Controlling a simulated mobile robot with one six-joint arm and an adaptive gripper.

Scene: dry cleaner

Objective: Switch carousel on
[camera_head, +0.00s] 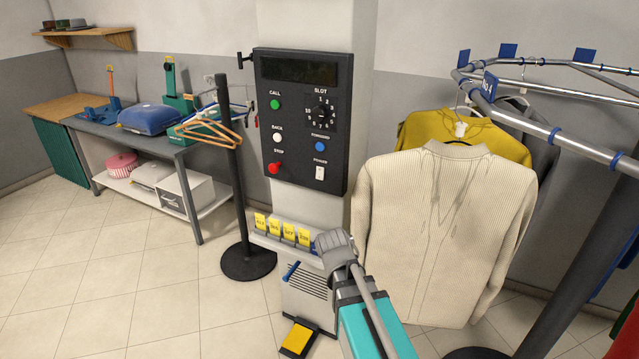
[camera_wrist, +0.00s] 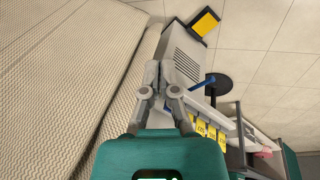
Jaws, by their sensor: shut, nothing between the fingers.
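The control panel (camera_head: 300,122) is a dark box on a pale column in the head view. Its white power switch (camera_head: 320,173) is at the lower right, under a POWER label, with no gripper touching it. Its rocker position is too small to tell. The display (camera_head: 298,69) is dark. My gripper (camera_head: 334,249) is below the panel, beside the yellow tags, apart from the switch. In the wrist view my gripper (camera_wrist: 157,73) is shut and empty. The panel face does not show there. The carousel rail (camera_head: 545,131) carries hanging garments at the right.
A cream sweater (camera_head: 440,235) hangs close to the right of my gripper. Yellow tags (camera_head: 289,231) stand on a ledge on the column. A black post (camera_head: 234,170) with wooden hangers (camera_head: 212,132) is left of the panel. The space directly before the panel looks clear.

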